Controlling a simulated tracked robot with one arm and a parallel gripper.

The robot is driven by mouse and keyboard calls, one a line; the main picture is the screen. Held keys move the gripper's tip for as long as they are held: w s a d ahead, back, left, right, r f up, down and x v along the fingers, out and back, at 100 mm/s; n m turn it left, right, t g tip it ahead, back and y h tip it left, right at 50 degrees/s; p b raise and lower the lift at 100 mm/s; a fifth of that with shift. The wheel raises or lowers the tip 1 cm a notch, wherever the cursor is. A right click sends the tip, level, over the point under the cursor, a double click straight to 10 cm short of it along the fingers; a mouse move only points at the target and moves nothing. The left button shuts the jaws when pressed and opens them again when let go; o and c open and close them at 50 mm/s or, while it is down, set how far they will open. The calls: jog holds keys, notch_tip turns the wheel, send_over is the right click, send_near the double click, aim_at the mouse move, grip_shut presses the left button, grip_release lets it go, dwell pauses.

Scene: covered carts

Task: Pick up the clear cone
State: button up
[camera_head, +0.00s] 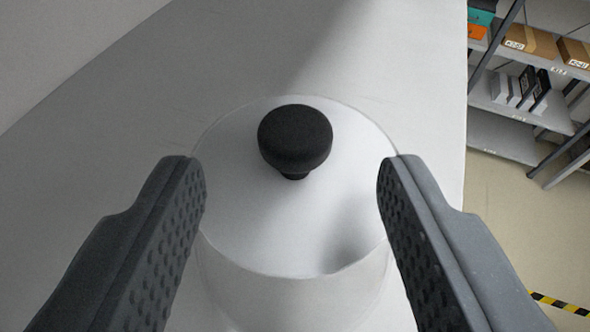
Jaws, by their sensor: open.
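A clear, see-through cover with a flat round top (250,210) stands upright on a white surface, with a black knob (295,136) on its top. It looks like the clear cone; its lower part runs out of view at the bottom. My gripper (291,165) is open, with one dark grey finger on the left of the cover and one on the right. The fingertips are at either side of the cover's top, near its edge. I cannot tell whether they touch it. The knob lies between the fingers, slightly farther up the picture.
The white surface (400,60) is clear around the cover, and its right edge drops to a beige floor (510,230). A grey shelf rack (510,148) with boxes stands at the upper right. Yellow-black tape (560,304) marks the floor at the lower right.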

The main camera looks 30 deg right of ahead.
aim_at(296, 158)
jog(key=shift+p+x, duration=0.35)
jog(key=shift+x, duration=2.55)
jog(key=shift+s+f, duration=0.1)
jog(key=shift+s, duration=0.05)
grip_shut()
